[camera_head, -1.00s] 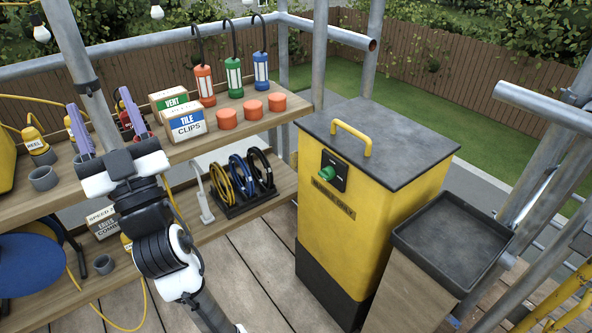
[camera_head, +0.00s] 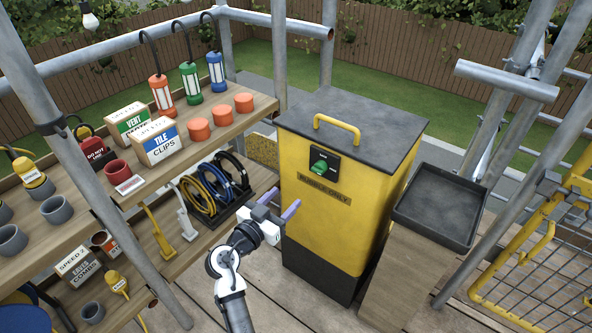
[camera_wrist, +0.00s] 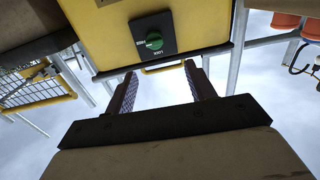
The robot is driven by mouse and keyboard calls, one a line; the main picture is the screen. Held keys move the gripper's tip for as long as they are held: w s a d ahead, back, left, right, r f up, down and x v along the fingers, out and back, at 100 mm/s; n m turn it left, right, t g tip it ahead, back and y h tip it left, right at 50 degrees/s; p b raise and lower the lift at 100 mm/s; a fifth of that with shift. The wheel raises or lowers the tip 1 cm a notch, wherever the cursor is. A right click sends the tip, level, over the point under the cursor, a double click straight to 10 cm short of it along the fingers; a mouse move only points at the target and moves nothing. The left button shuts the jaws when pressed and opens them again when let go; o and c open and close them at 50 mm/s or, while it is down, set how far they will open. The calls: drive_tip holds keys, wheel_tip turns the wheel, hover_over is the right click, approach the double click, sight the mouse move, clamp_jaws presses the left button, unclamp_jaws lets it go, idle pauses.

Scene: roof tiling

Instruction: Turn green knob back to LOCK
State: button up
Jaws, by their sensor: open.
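The green knob (camera_head: 320,167) sits on a black plate (camera_head: 331,158) on the front of the yellow box (camera_head: 305,215). In the head view my gripper (camera_head: 287,209) is in front of the box, below and left of the knob, with its purple fingers apart and empty. In the wrist view, which shows the box upside down, the knob (camera_wrist: 154,41) lies ahead, above and just left of the midpoint between the open fingers (camera_wrist: 160,88). The gripper does not touch the knob. The plate's lettering is too small to read for certain.
A yellow handle (camera_head: 337,125) stands on the box's dark lid. A black tray (camera_head: 438,208) is right of the box. Wooden shelves (camera_head: 150,185) with lamps, boxes, cups and cable coils are at the left. A grey post (camera_head: 75,140) rises beside them.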

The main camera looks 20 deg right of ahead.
sight(316, 172)
drive_tip(key=shift+g, duration=0.3)
drive_tip(key=p+x, duration=0.1)
drive_tip(key=x, duration=0.3)
drive_tip(key=p+x, duration=0.1)
drive_tip(key=x, duration=0.3)
drive_tip(key=p+x, duration=0.2)
drive_tip(key=x, duration=0.3)
drive_tip(key=shift+s+d+r, duration=0.1)
drive_tip(key=shift+s+d, duration=0.15)
drive_tip(key=shift+s, duration=0.15)
drive_tip(key=shift+w+d, duration=0.35)
drive_tip(key=shift+d, duration=0.05)
drive_tip(key=c, duration=1)
drive_tip(key=shift+o, duration=0.2)
